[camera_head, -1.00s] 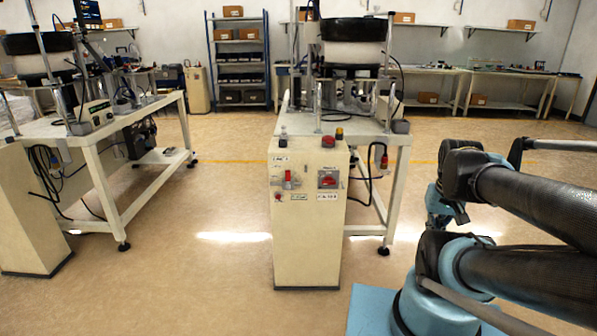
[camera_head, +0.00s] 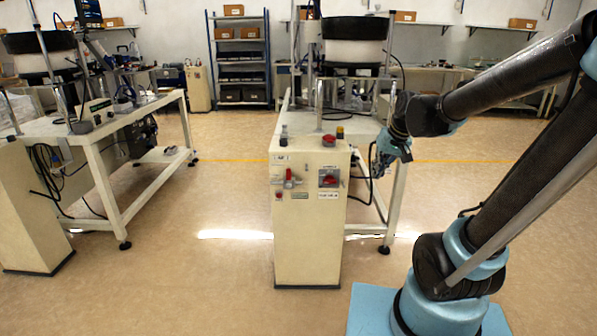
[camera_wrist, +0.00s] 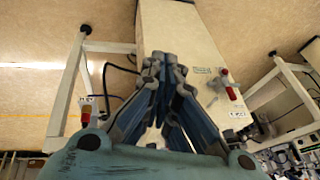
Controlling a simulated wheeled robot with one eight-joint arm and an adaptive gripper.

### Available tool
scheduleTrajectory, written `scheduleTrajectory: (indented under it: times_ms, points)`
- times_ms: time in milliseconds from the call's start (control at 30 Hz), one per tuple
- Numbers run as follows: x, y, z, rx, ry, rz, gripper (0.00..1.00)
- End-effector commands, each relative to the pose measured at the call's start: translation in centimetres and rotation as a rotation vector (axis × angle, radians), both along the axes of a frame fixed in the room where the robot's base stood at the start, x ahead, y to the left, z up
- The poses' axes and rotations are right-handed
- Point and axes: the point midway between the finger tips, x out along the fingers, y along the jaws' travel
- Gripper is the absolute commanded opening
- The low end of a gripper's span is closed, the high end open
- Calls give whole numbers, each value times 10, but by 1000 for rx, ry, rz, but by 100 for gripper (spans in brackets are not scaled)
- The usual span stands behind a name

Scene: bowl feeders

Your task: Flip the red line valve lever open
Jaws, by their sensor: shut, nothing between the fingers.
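A red lever (camera_head: 289,176) sits on a small metal valve on the front of the cream cabinet (camera_head: 307,240), left of centre. It looks roughly upright in the head view; the lever also shows in the wrist view (camera_wrist: 231,93), right of my fingers. Its label is too small to read. My gripper (camera_head: 381,170) is to the right of the cabinet, in front of the table leg, apart from the lever. In the wrist view, my gripper (camera_wrist: 163,62) has its fingertips together with nothing between them.
A red rotary switch (camera_head: 328,179) is right of the lever, and a red button (camera_head: 328,140) tops the cabinet. A red-handled fitting (camera_wrist: 86,114) is by the table leg in the wrist view. Open floor (camera_head: 200,270) lies left of the cabinet.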

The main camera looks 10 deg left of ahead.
Motion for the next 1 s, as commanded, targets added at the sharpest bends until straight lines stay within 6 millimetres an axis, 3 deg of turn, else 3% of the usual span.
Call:
scheduleTrajectory:
  times_ms: [300,600,800,1000]
  points:
    - [66,104,2,112,-26,83,0]
    - [104,203,-12,210,-35,145,0]
    - [112,239,-21,245,-36,164,0]
    - [114,246,-23,253,-36,168,0]
